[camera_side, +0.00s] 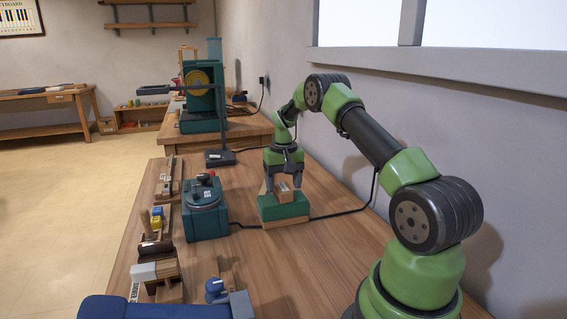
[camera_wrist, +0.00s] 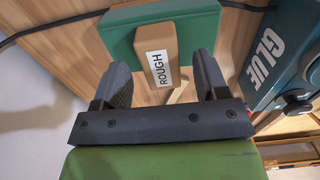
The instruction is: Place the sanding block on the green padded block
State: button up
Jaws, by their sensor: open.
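The sanding block (camera_side: 284,193) is a small brown block with a white label reading ROUGH in the wrist view (camera_wrist: 161,62). It appears to rest on the green padded block (camera_side: 283,208), which has a wooden base; its green top also shows in the wrist view (camera_wrist: 122,34). My gripper (camera_side: 284,178) points down over the sanding block. In the wrist view its dark fingers (camera_wrist: 162,66) are spread to either side of the sanding block, with visible gaps between. The far faces of the sanding block are hidden.
A teal glue box (camera_side: 205,211) stands left of the green padded block, and its GLUE label shows in the wrist view (camera_wrist: 265,60). A black cable (camera_side: 335,213) runs across the bench. Tools and wooden pieces line the left edge. Bare bench lies in front.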

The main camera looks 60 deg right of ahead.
aim_at(282, 188)
notch_tip(282, 188, up, 10)
jog(key=s+a+r+n+t, duration=0.2)
jog(key=a+r+t, duration=0.1)
jog(key=a+r, duration=1.1)
jog(key=s+a+f+n+t+y, duration=0.2)
jog(key=s+a+n+t, duration=0.1)
jog(key=s+a, duration=1.2)
jog(key=shift+s+a+f+t, duration=0.2)
jog(key=shift+s+a+t, duration=0.15)
jog(key=shift+s+t, duration=0.3)
